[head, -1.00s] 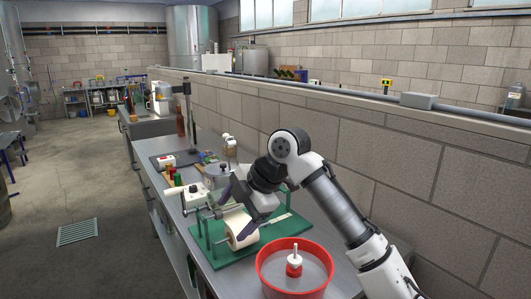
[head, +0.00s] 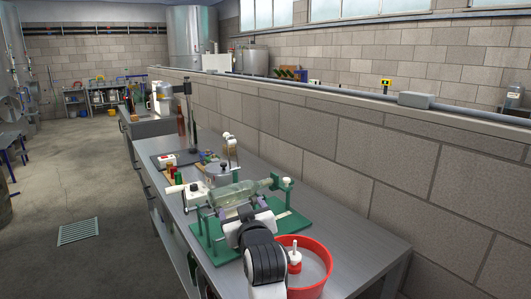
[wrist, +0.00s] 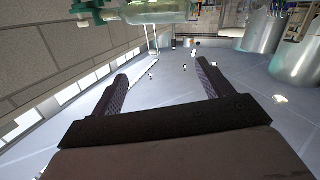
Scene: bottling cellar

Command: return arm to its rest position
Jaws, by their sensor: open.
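My gripper (wrist: 162,72) is open and empty in the wrist view, its two dark fingers spread wide apart. In the head view my wrist is at the bottom middle, in front of a green bench device (head: 293,222), and mostly hides the fingers. A clear glass bottle (head: 233,194) lies on its side on the device, its neck toward the right. The bottle also shows at the top of the wrist view (wrist: 157,12), beyond the fingers and apart from them.
A red basin (head: 322,262) with a red and white item (head: 294,257) stands close to the right of my wrist.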

